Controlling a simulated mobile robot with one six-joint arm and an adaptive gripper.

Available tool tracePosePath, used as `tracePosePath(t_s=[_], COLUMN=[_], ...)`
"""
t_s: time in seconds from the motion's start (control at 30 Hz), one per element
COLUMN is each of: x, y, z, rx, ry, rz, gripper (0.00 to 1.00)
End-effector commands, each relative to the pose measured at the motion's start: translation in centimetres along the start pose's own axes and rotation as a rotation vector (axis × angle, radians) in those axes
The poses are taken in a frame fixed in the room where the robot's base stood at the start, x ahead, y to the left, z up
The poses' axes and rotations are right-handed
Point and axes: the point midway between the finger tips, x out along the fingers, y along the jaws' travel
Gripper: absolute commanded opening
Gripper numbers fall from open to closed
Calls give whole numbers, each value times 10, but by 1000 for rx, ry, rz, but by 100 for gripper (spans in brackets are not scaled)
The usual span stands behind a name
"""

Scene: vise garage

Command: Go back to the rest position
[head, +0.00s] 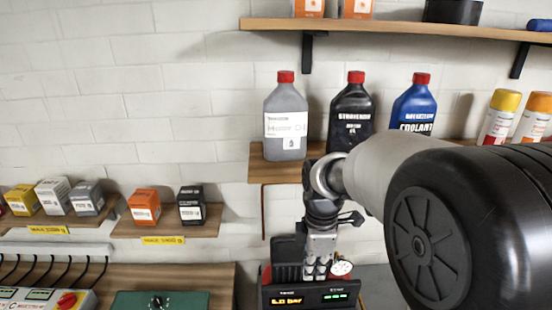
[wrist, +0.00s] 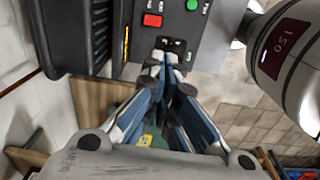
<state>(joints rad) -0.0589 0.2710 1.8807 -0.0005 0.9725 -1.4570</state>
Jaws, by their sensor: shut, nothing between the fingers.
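My gripper (head: 318,274) hangs down in the head view, in front of or just above a black device with a lit display (head: 300,296). The fingers are shut with nothing between them. In the wrist view my gripper (wrist: 168,62) points at a dark panel with a red button (wrist: 152,20) and a green button (wrist: 193,5). The fingertips overlap a small black socket-like part of the panel. I cannot tell whether they touch it. My arm comes in from the right of the head view and hides part of the shelf.
A grey bottle (head: 286,122), a black bottle (head: 352,112) and a blue coolant bottle (head: 414,105) stand on a shelf close behind my arm. Small boxes (head: 145,207) sit on lower left shelves. A round gauge (head: 341,268) is beside my gripper. A wooden shelf (head: 400,30) runs above.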

Motion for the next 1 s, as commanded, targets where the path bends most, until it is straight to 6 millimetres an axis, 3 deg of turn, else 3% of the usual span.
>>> tracePosePath(t_s=[0.17, 0.3, 0.43, 0.6, 0.8, 1.0], x=[-35, -57, -65, -60, -50, -48], y=[-38, -86, -131, -181, -210, -215], z=[9, 19, 26, 33, 37, 38], rx=[277, 593, 886, 1224, 1454, 1502], ry=[19, 62, 122, 217, 296, 312], rz=[81, 155, 215, 272, 296, 298], gripper=[0, 0, 0, 0, 0, 0])
